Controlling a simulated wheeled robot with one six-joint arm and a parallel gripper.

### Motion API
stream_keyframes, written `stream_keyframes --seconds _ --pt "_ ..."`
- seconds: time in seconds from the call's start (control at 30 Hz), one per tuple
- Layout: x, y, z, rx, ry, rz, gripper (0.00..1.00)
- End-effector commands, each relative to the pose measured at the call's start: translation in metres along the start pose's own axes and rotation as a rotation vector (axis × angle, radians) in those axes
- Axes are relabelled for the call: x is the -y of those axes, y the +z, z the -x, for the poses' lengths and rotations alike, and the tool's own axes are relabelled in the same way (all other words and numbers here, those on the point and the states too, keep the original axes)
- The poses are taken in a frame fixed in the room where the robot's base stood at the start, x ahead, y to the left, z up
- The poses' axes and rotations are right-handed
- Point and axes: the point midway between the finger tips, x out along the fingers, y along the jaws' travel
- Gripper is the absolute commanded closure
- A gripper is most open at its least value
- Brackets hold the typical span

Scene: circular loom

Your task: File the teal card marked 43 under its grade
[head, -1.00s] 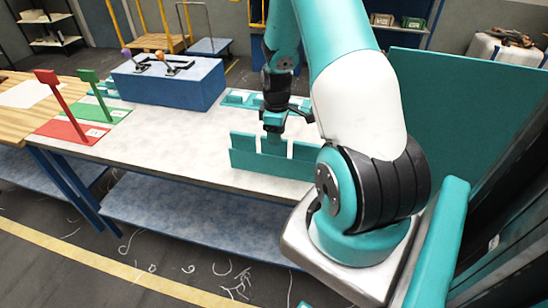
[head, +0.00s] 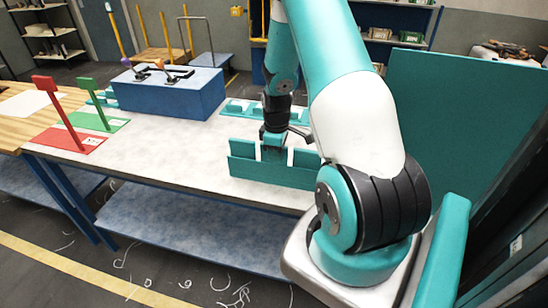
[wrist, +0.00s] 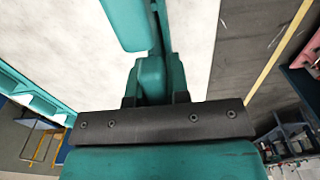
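A low teal holder (head: 270,172) with several upright teal panels stands on the white bench top. My gripper (head: 273,143) points down at its middle panel. In the wrist view a teal piece (wrist: 152,78) sits between the dark finger parts of my gripper (wrist: 155,98). I cannot tell whether it is held, or whether it is a card or part of the fingers. No 43 is readable on any teal piece. A red base (head: 68,138) and a green base (head: 98,121), each with a slanted post and a small white label, stand at the left.
A blue box (head: 170,95) with dark handles stands at the back of the bench. A low teal tray (head: 245,106) lies behind my gripper. A tall teal panel (head: 455,120) rises at the right. The bench top (head: 170,150) between the bases and the holder is clear.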

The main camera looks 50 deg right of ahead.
Motion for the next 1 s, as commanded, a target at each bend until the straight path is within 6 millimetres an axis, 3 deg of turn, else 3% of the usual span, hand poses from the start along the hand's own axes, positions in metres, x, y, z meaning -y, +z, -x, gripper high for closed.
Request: stream_keyframes --seconds 0.73,1.0 --pt "0.0 0.0 0.015 0.0 0.001 0.0 1.0" --pt "0.0 0.0 0.044 -0.001 0.001 0.0 1.0"
